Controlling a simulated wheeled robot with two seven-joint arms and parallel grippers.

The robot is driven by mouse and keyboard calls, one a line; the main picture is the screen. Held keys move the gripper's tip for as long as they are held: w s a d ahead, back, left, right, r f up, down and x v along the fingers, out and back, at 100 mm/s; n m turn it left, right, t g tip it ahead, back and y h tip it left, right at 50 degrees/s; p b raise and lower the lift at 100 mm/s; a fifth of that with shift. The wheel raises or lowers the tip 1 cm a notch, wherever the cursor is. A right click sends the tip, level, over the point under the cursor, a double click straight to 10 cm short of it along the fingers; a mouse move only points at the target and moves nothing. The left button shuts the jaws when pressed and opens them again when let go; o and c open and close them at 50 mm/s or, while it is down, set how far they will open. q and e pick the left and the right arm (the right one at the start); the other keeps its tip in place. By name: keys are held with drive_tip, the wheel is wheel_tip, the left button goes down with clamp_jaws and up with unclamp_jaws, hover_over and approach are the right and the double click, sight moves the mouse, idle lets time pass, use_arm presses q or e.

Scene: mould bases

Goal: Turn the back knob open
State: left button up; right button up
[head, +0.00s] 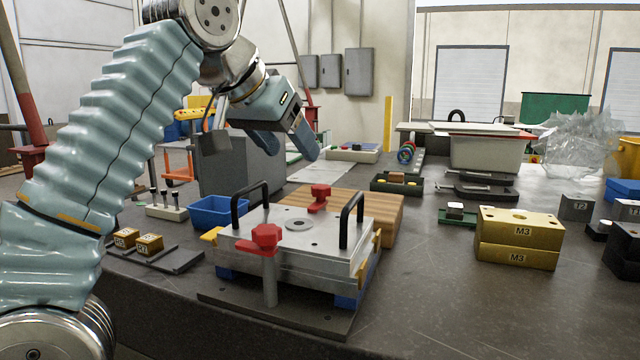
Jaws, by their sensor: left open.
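The mould base (300,248) is a silver block with a flat top plate and two black handles, standing on a dark base plate. The back knob (320,192) is red and sits at the rear edge of the top plate. The front knob (266,236) is red, larger in view, on a grey post at the front. My left gripper (290,150) is above and behind the mould, higher than the back knob and apart from it. Its fingers are spread and hold nothing. My right gripper is not in view.
A wooden board (385,212) lies behind the mould. A blue bin (218,211) stands to its left, near gold blocks on a dark plate (170,258). Gold M3 blocks (517,238) stand to the right. The table between mould and M3 blocks is clear.

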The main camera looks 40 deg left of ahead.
sight(320, 187)
use_arm(q)
drive_tip(key=b+x, duration=0.2)
drive_tip(key=x, duration=0.8)
drive_tip(key=shift+w+f, duration=0.2)
drive_tip(key=shift+f, duration=0.1)
drive_tip(key=shift+c, duration=0.4)
drive_tip(key=c, duration=1)
